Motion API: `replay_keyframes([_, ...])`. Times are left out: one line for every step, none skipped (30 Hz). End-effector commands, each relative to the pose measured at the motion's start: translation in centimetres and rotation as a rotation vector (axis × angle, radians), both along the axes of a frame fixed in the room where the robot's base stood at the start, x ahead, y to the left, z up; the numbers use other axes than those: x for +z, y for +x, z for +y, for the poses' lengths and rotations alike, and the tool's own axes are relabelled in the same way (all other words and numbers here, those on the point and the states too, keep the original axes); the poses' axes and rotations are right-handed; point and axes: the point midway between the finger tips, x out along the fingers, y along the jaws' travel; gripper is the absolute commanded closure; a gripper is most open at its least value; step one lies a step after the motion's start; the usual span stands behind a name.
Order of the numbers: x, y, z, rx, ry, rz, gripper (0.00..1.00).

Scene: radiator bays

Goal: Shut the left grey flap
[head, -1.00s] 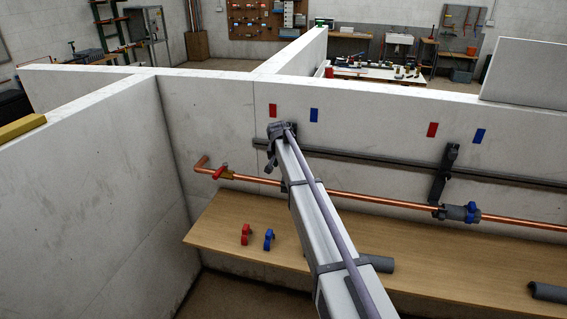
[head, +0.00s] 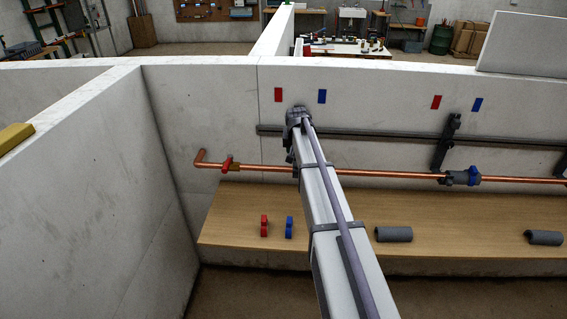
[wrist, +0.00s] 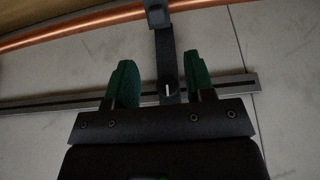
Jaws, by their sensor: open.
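A dark grey bracket on the wall rail shows in the wrist view (wrist: 166,60), with a lighter grey block at its end by the copper pipe. I take it for the left grey flap's fitting; how far the flap stands open I cannot tell. In the head view my arm hides most of it. My gripper (head: 297,112) is in front of the wall near the rail. In the wrist view my gripper (wrist: 162,82) is open, its two green-padded fingers apart, with the bracket seen between them. I cannot tell whether they touch.
A similar dark bracket (head: 446,142) is on the rail to the right. The wooden shelf (head: 350,215) bears red and blue clips and grey tubes. A partition wall (head: 85,180) stands left.

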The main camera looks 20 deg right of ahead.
Motion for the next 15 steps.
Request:
replay_keyframes([-0.3, 0.1, 0.0, -0.001, 0.0, 0.0, 0.51])
replay_keyframes([-0.5, 0.1, -0.1, -0.001, 0.0, 0.0, 0.51])
replay_keyframes([-0.9, 0.3, -0.1, -0.001, 0.0, 0.0, 0.51])
replay_keyframes([-1.3, 0.4, -0.1, -0.001, 0.001, 0.001, 0.51])
replay_keyframes([-1.8, 0.5, -0.2, -0.001, 0.001, 0.001, 0.51])
replay_keyframes([-2.5, 0.8, -0.3, -0.001, 0.001, 0.001, 0.51])
replay_keyframes([-3.2, 1.0, -0.4, -0.001, 0.001, 0.001, 0.51])
replay_keyframes([-3.8, 1.2, -0.5, -0.001, 0.001, 0.001, 0.51])
replay_keyframes([-4.8, 1.5, -0.7, -0.002, 0.0, 0.001, 0.51])
replay_keyframes([-5.6, 1.8, -0.8, -0.002, 0.0, 0.001, 0.51])
replay_keyframes([-6.3, 2.0, -0.9, -0.002, 0.0, 0.001, 0.51])
replay_keyframes([-7.3, 2.4, -1.1, -0.002, 0.0, 0.001, 0.51])
replay_keyframes([-7.9, 2.6, -1.2, -0.002, 0.0, 0.001, 0.51])
replay_keyframes([-8.5, 2.9, -1.4, -0.002, 0.0, 0.001, 0.51])
replay_keyframes([-9.2, 3.2, -1.5, -0.002, 0.0, 0.001, 0.51])
